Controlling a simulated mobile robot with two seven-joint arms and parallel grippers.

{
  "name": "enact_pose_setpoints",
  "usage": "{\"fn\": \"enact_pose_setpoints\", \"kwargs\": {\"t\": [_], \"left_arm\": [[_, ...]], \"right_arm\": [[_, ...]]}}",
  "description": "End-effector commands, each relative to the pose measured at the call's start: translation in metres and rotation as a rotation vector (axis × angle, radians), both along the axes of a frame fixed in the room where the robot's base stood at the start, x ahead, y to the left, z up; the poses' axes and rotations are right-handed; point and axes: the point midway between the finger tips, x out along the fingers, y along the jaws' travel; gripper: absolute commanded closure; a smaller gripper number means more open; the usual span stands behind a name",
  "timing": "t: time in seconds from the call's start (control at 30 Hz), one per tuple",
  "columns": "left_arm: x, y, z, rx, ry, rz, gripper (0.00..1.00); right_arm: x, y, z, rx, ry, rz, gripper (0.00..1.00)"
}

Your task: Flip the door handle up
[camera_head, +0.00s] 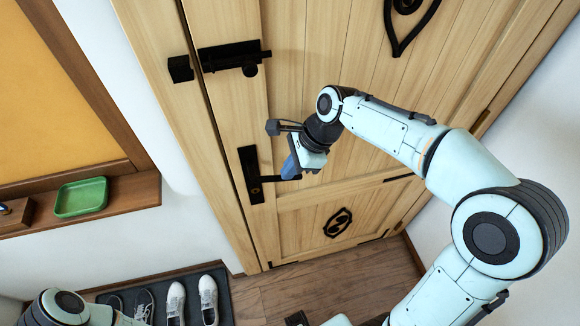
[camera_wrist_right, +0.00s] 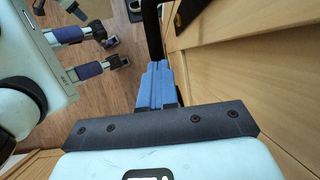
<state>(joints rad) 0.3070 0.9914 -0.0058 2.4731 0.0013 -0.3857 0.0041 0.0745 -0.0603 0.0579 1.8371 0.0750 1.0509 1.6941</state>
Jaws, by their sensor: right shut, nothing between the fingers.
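The wooden door (camera_head: 330,110) appears closed, with a black handle plate (camera_head: 250,175) and a black lever (camera_head: 270,179) pointing right, roughly level. My right gripper (camera_head: 290,170) is at the lever's free end, its blue fingers shut with nothing between them. In the right wrist view, the blue fingertips (camera_wrist_right: 154,80) are close to the black lever (camera_wrist_right: 151,30); I cannot tell whether they touch. The fingers partly hide the lever's end. My left gripper (camera_wrist_right: 112,50) shows in the right wrist view with its two fingers apart and empty, away from the door.
A black bolt (camera_head: 232,56) sits higher on the door. A wooden ledge with a green tray (camera_head: 81,198) is on the left wall. Shoes (camera_head: 208,298) stand on a dark mat (camera_head: 225,290) at lower left. Wooden floor (camera_head: 330,275) lies in front of the door.

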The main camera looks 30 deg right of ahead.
Motion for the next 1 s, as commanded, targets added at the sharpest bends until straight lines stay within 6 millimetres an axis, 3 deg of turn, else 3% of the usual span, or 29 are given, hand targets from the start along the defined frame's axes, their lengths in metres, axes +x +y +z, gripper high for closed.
{"fn": "enact_pose_setpoints", "kwargs": {"t": [0.23,0.5,0.83,1.0], "left_arm": [[-0.012,0.0,-0.024,0.0,0.013,0.0,0.57],[-0.008,0.0,-0.014,0.0,0.009,0.0,0.57],[-0.007,0.0,-0.012,0.0,0.008,0.0,0.57],[0.005,0.0,0.008,-0.001,-0.005,0.0,0.57]], "right_arm": [[-0.001,-0.002,-0.023,0.176,-0.038,-0.005,1.0],[0.0,0.001,-0.039,0.188,-0.047,-0.002,1.0],[0.001,0.001,-0.039,0.186,-0.042,0.0,1.0],[0.006,-0.007,-0.02,0.187,-0.048,-0.003,1.0]]}}
